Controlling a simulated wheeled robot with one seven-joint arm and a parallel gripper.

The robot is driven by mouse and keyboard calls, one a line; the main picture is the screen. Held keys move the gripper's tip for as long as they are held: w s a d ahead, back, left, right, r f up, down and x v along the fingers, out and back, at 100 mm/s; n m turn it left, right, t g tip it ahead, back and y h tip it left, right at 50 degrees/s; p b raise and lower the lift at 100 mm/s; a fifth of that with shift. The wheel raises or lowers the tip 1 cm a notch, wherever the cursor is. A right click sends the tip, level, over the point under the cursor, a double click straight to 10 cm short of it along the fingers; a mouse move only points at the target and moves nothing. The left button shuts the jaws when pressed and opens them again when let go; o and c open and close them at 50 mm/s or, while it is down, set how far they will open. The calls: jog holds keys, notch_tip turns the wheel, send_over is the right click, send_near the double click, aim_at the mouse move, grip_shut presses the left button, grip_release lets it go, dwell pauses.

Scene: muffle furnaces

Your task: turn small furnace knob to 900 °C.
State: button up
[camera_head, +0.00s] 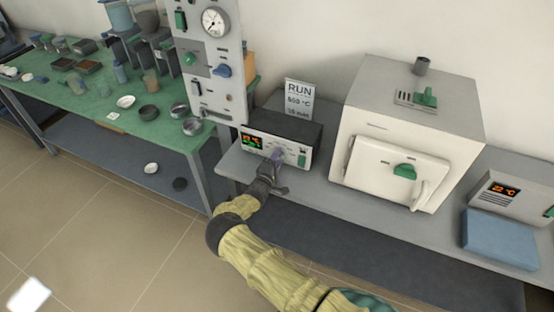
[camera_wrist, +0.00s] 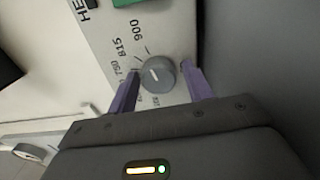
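The small furnace's grey knob (camera_wrist: 159,75) is on a pale panel with printed marks 750, 815 and 900. Its white pointer line slants to the upper left, toward the 750 and 815 marks and short of 900; the exact setting is hard to tell. My gripper (camera_wrist: 161,69) has one purple finger on each side of the knob, with small gaps visible, so it looks open around it. In the head view, my gripper (camera_head: 277,158) is at the front of the control box (camera_head: 302,151) with a lit display (camera_head: 252,141), hiding part of its panel.
A white furnace (camera_head: 392,168) with a closed door stands right of the box. A sign reading RUN (camera_head: 299,98) stands behind the box. A tall gauge panel (camera_head: 210,60) rises at its left. A blue block (camera_head: 500,238) and another controller (camera_head: 512,192) are at far right.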

jog(key=shift+o, duration=0.5)
jog(key=shift+r, duration=0.1)
jog(key=shift+s+a, duration=0.25)
jog(key=shift+s, duration=0.3)
jog(key=b+v, duration=0.1)
jog(key=v, duration=1.5)
jog(key=shift+s, duration=0.1)
